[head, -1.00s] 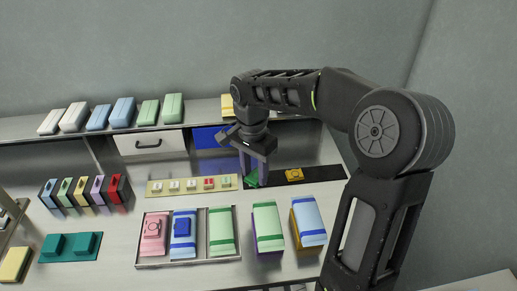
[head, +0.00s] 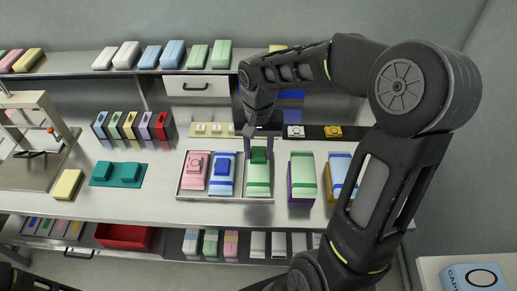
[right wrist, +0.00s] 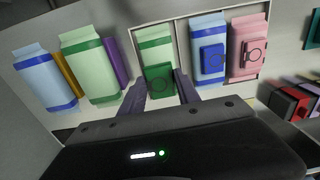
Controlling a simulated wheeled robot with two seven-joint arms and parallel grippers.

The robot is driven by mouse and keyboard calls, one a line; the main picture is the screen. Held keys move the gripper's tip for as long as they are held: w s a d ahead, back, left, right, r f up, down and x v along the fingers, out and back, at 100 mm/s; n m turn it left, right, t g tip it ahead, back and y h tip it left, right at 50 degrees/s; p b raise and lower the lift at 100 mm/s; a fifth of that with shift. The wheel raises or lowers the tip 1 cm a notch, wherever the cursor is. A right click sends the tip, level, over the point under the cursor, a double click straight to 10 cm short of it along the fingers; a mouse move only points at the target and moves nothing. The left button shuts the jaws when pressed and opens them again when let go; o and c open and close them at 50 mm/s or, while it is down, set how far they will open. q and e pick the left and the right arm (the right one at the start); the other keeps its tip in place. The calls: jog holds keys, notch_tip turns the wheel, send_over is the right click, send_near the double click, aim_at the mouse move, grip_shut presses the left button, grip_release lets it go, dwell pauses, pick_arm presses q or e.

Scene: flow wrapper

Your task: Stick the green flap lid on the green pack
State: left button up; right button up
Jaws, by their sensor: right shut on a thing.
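My right gripper (head: 258,149) is shut on the dark green flap lid (head: 259,156). The lid also shows between the fingers in the right wrist view (right wrist: 159,80). The light green pack (head: 258,182) lies in the right compartment of the metal tray (head: 225,199). In the right wrist view, the lid overlaps the lower part of the green pack (right wrist: 154,45). I cannot tell whether lid and pack touch. My left gripper is not in view.
A pink pack (head: 196,181) and a blue pack (head: 223,186), both with lids, lie beside it in the tray. Another green pack (head: 302,168) and a blue pack (head: 340,166) stand to the right on boxes. White (head: 296,131) and yellow (head: 333,132) lids lie on the black strip behind.

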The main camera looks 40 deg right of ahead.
aim_at(259, 170)
jog(key=shift+f+b, duration=1.8)
jog(key=shift+f, duration=1)
jog(key=shift+s+a+f+b, duration=0.1)
jog(key=shift+f+b, duration=0.2)
jog(key=shift+b, duration=0.25)
jog(key=o, duration=1.3)
jog(key=shift+o, duration=0.3)
jog(key=shift+r, duration=0.15)
jog(key=shift+r, duration=0.3)
notch_tip(259, 170, up, 7)
